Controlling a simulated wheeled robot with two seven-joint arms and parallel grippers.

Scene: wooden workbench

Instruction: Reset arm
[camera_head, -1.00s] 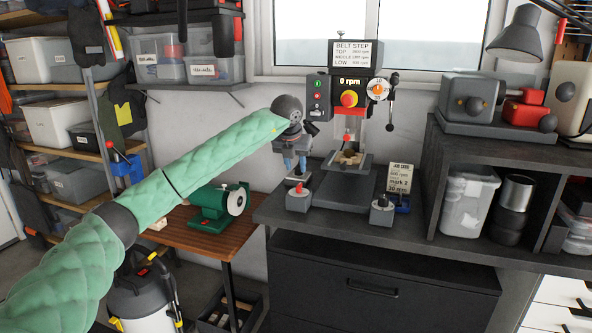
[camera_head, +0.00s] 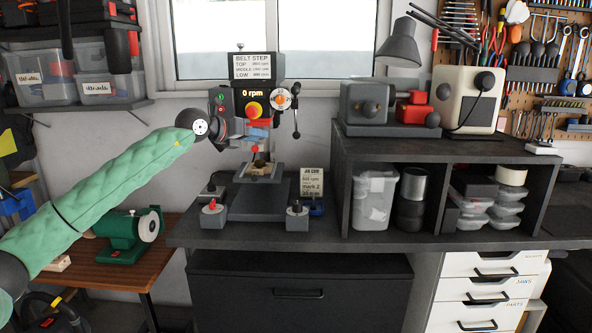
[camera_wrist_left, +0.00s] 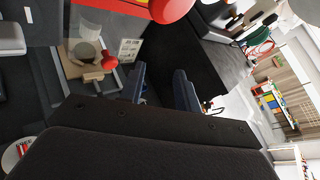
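My left arm, in a green padded sleeve, reaches in from the left in the head view. Its left gripper (camera_head: 262,131) is in front of the drill press (camera_head: 254,97), below the red button and above the press table. In the left wrist view the two dark blue fingers (camera_wrist_left: 160,88) stand apart with nothing between them. The press display reads 0 rpm. A light wooden piece (camera_head: 261,168) lies on the press table and also shows in the left wrist view (camera_wrist_left: 88,66). I cannot tell whether the gripper touches the press. My right gripper is not in view.
A job card (camera_head: 312,183) and two small units with knobs, left (camera_head: 213,212) and right (camera_head: 297,216), stand around the press base. A shelf unit (camera_head: 345,190) with bins is to the right. A green grinder (camera_head: 128,232) stands on the lower wooden table.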

